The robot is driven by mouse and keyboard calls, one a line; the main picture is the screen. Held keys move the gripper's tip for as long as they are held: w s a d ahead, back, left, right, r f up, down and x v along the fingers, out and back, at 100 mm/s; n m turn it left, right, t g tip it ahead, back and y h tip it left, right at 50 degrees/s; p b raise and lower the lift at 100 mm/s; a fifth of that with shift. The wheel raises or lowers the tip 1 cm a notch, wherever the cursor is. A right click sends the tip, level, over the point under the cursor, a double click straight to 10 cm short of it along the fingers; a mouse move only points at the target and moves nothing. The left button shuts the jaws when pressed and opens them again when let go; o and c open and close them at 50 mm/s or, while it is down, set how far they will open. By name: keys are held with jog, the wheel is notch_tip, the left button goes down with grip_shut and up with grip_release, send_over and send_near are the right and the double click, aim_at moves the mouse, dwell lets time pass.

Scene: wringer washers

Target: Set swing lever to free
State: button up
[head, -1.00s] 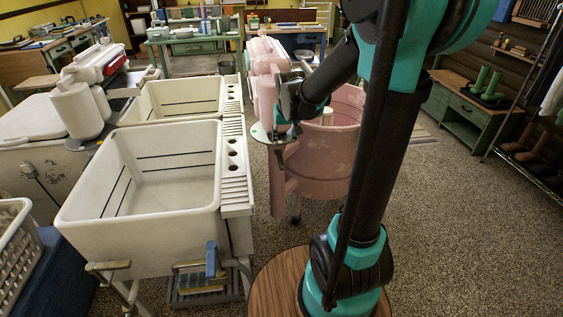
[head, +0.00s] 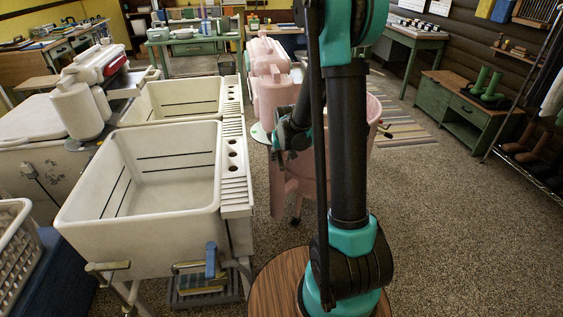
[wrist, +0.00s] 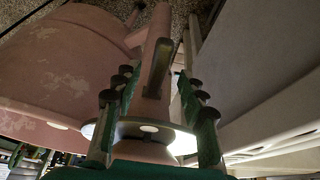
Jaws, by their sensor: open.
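The pink wringer washer (head: 374,125) stands beyond my arm in the head view, partly hidden by it. Its tub (wrist: 65,75) fills the left of the wrist view. A dark metal lever (wrist: 161,65) stands out in front of the washer's pink post, above a pale round plate (wrist: 142,130). I take it for the swing lever, but its setting cannot be read. My gripper (wrist: 156,80) is open, with its green, black-padded fingers on either side of the lever. I see no clear contact. In the head view the fingers are hidden.
White double tubs (head: 165,185) stand left of the washer, with a ridged ledge near my arm. A white washer (head: 35,130) is further left. A green bench (head: 465,105) with boots stands at the right. The speckled floor on the right is clear.

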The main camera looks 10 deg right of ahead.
aim_at(281, 162)
jog(key=shift+x, duration=1.75)
jog(key=shift+c, duration=0.6)
grip_shut()
